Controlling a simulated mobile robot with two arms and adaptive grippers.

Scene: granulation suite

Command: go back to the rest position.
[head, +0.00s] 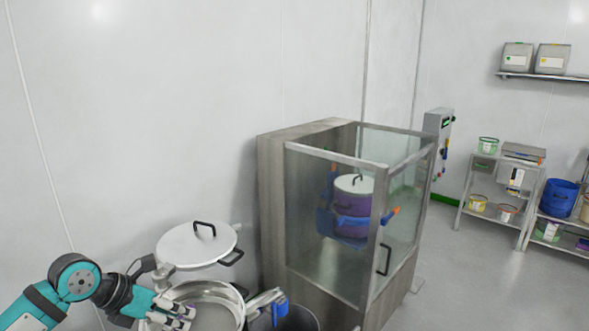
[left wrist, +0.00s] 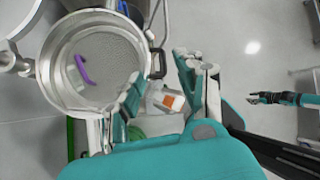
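My left gripper (head: 172,312) is at the bottom left of the head view, beside the rim of a round steel vessel (head: 222,294). In the left wrist view its two fingers (left wrist: 165,85) are spread apart, with nothing visibly gripped. The vessel also shows there with a mesh-like floor (left wrist: 112,62) and a purple curved piece (left wrist: 82,69) inside. My right arm shows small at the right of that view, with its gripper (left wrist: 256,98) away from the vessel. Its fingers are too small to read.
A round lid (head: 190,248) with a black handle is raised beside the vessel. A dark bin (head: 300,318) stands right of it. A glass-walled cabinet (head: 330,255) holds a purple drum (head: 352,200). Shelves (head: 490,190) stand far right. Open floor (head: 450,270) lies between.

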